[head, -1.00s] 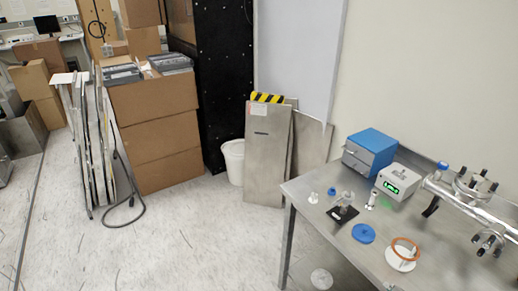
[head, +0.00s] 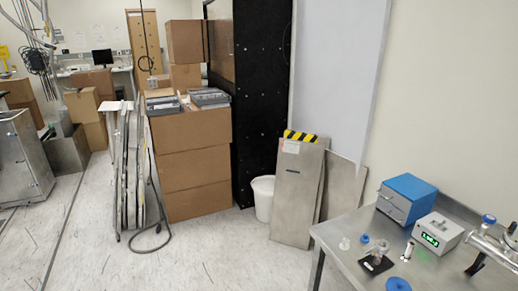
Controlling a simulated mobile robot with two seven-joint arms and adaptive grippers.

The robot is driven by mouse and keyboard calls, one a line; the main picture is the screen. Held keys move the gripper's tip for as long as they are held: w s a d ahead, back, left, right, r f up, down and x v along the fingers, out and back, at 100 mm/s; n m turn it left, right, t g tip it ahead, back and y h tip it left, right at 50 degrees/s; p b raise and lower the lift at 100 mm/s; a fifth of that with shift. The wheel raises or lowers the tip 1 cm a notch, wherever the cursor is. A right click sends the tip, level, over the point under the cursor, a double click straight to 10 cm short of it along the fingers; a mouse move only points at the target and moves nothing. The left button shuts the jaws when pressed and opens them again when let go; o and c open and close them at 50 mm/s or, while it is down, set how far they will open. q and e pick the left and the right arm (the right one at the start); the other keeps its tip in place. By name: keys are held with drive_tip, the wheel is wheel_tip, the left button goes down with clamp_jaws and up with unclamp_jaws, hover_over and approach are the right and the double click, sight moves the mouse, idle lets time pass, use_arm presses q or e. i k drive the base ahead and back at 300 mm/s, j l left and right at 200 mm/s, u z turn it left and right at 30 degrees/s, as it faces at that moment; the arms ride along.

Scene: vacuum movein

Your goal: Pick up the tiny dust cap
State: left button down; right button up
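On the metal table (head: 340,236) at the lower right there are several small parts. A tiny blue piece (head: 365,238) lies near the table's left end and may be the dust cap, but it is too small to tell. A small white piece (head: 345,244) stands just left of it. A larger blue disc (head: 397,285) is cut by the bottom edge. A metal fitting on a black pad (head: 377,262) lies between them. Neither of my grippers is in view.
A blue box (head: 406,199) and a white gauge with a green display (head: 434,232) stand behind the parts. Metal vacuum piping with a blue end (head: 489,219) is at right. Stacked cartons (head: 190,160) and a white bucket (head: 263,197) stand on the floor. The floor at front left is clear.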

sight(365, 238)
drive_tip(key=i+l+z, duration=0.1)
drive_tip(key=z, duration=1.15)
